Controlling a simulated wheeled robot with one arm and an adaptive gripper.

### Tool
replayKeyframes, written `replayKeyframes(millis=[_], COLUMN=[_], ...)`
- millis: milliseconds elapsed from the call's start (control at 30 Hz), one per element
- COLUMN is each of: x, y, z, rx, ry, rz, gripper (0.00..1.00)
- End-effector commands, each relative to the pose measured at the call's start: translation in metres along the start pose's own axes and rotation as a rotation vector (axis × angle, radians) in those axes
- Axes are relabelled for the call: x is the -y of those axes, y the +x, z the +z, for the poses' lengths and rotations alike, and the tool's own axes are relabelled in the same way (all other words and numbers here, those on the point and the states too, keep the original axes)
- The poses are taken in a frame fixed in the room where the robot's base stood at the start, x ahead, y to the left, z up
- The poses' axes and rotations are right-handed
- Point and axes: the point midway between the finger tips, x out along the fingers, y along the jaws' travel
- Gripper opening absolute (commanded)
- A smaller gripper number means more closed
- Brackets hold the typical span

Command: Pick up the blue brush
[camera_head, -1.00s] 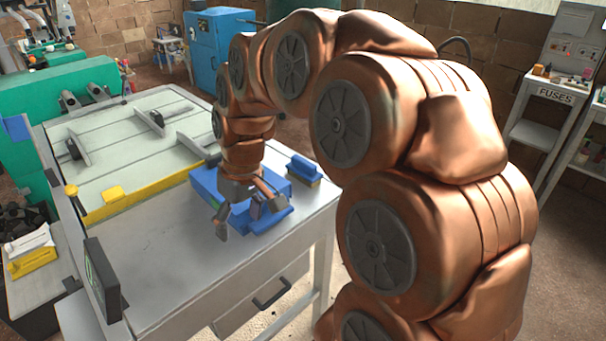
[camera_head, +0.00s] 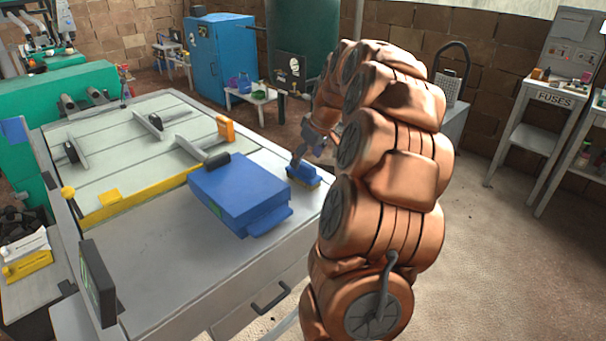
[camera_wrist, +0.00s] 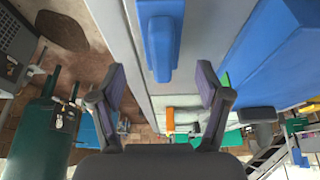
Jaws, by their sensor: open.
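The blue brush (camera_head: 304,171) has a blue back and handle above yellowish bristles. It stands on the grey table near its right edge, just right of the blue box. The wrist view shows the blue brush (camera_wrist: 160,38) from its blue side, at the top centre. My gripper (camera_wrist: 160,83) is open and empty, with its two fingers spread left and right below the brush in that view. In the head view my gripper (camera_head: 303,152) is beside and partly over the brush. Whether a finger touches the brush I cannot tell.
A large blue box (camera_head: 235,187) lies on the table close to the brush; the blue box (camera_wrist: 275,55) fills the wrist view's upper right. A yellow-edged work surface (camera_head: 140,194) with clamps lies behind. The table front (camera_head: 165,262) is clear.

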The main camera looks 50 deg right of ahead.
Motion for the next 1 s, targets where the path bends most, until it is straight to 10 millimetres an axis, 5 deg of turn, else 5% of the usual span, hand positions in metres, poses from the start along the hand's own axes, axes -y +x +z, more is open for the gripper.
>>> replayKeyframes(millis=[500,767,1000], x=[0.003,0.003,0.002], y=[0.050,0.055,0.055], z=[-0.001,-0.001,-0.001], rx=[0.001,-0.001,-0.001], ry=[0.001,0.001,0.001], rz=[-0.001,0.001,0.001], gripper=[0.76,0.76,0.52])
